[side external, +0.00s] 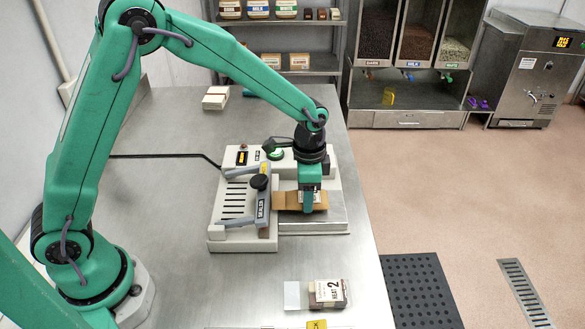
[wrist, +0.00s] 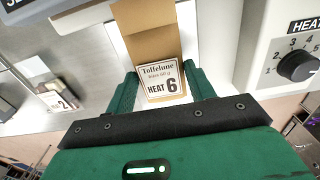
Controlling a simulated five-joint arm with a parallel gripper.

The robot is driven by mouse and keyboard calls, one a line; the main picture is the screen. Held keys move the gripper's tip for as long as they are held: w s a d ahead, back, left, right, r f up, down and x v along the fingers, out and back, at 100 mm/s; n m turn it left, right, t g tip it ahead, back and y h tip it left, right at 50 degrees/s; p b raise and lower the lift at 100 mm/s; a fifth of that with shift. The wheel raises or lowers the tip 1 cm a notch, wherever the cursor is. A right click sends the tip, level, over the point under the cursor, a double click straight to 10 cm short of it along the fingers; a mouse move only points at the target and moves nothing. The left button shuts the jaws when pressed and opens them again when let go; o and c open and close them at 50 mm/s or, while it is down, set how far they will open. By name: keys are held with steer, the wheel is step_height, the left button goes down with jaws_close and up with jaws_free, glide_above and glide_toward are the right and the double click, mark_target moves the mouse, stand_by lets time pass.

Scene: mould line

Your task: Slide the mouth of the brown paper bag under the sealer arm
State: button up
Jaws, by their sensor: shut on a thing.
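The brown paper bag (side external: 284,201) lies flat on the right side of the white sealer (side external: 230,246), with a white label reading "Toffelone" and "HEAT 6" in the wrist view (wrist: 162,82). My gripper (side external: 308,208) points down and is shut on the bag, one green finger on each side of the label in the wrist view (wrist: 160,86). The grey sealer arm (side external: 262,208) is just left of the bag, with a black knob on top. The bag's left end reaches close to this arm; I cannot tell whether any of it is underneath.
A control box (wrist: 262,50) with a heat dial (wrist: 297,66) stands beside the bag. A white box (side external: 215,98) sits at the back. The steel table (side external: 160,210) has clear room left of the sealer.

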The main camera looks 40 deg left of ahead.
mark_target(294, 197)
steer(key=shift+s+a, duration=1)
stand_by(0.3)
steer(key=shift+f, duration=0.25)
stand_by(1.3)
steer(key=o, duration=1.1)
steer(key=shift+c, duration=0.2)
step_height(294, 197, up, 7)
steer(key=shift+r, duration=0.45)
steer(key=shift+s+a+r, duration=0.1)
